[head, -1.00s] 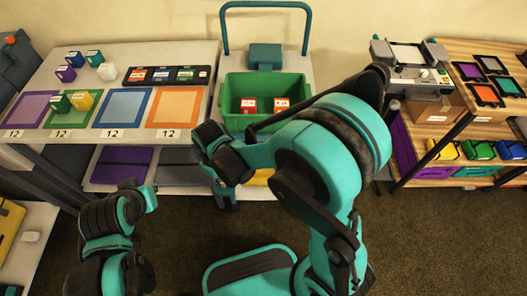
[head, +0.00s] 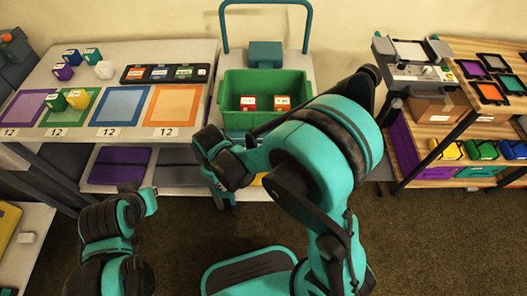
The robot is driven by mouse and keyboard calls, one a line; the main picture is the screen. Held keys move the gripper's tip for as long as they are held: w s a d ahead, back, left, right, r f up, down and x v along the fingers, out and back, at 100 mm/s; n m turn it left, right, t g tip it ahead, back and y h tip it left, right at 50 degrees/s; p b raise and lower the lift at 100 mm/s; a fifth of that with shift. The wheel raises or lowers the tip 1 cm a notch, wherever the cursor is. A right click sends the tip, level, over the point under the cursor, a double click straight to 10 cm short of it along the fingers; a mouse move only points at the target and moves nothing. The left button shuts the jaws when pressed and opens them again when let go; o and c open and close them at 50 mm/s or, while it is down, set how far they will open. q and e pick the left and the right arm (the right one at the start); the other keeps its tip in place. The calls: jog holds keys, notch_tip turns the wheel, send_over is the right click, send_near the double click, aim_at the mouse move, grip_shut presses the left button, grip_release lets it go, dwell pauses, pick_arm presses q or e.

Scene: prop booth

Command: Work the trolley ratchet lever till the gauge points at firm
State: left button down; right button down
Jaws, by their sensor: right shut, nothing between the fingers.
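My right gripper (head: 226,166) is dark, shut and empty, at the front left of the crate, over the trolley's front edge. I cannot tell whether it touches anything there. I cannot make out the ratchet lever or the gauge pointer; my right arm covers the trolley's front right. My left arm shows at the lower left, but its fingers do not show.
A left table carries coloured mats (head: 122,107), several small blocks and a dark tray (head: 165,74). At the right stand a grey machine (head: 410,65), a cardboard box (head: 437,106) and a wooden shelf (head: 425,183) with coloured bins. Brown floor (head: 440,240) lies clear at the lower right.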

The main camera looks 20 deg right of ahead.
jog(key=shift+f+b, duration=0.3)
jog(key=shift+f, duration=0.8)
notch_tip(320, 180, up, 9)
jog(key=p, duration=0.7)
dwell(0.7)
